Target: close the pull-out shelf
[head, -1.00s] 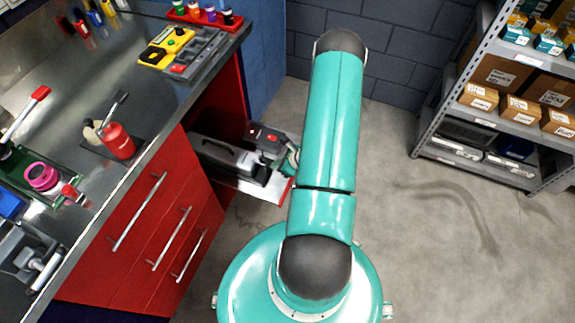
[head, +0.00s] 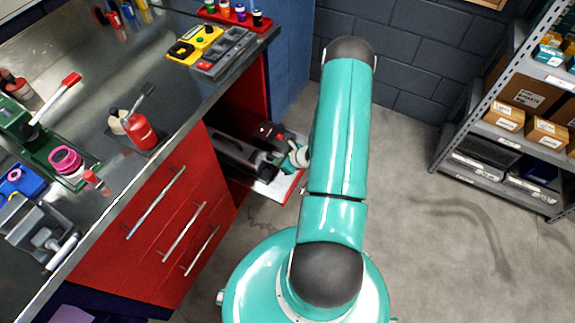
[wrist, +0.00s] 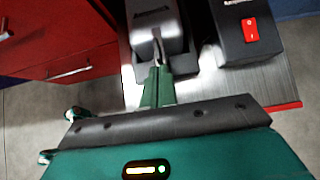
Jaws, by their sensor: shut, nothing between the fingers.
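The pull-out shelf (head: 272,189) sticks out of the opening in the red cabinet, with a red front edge. In the head view my gripper (head: 283,165) is at the shelf's outer part, partly hidden by my arm.
Red drawers (head: 165,220) with metal handles sit beside the opening, under a steel bench (head: 185,98) carrying tools. A rack (head: 490,125) with boxes stands at the right. The floor (head: 430,235) between is clear.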

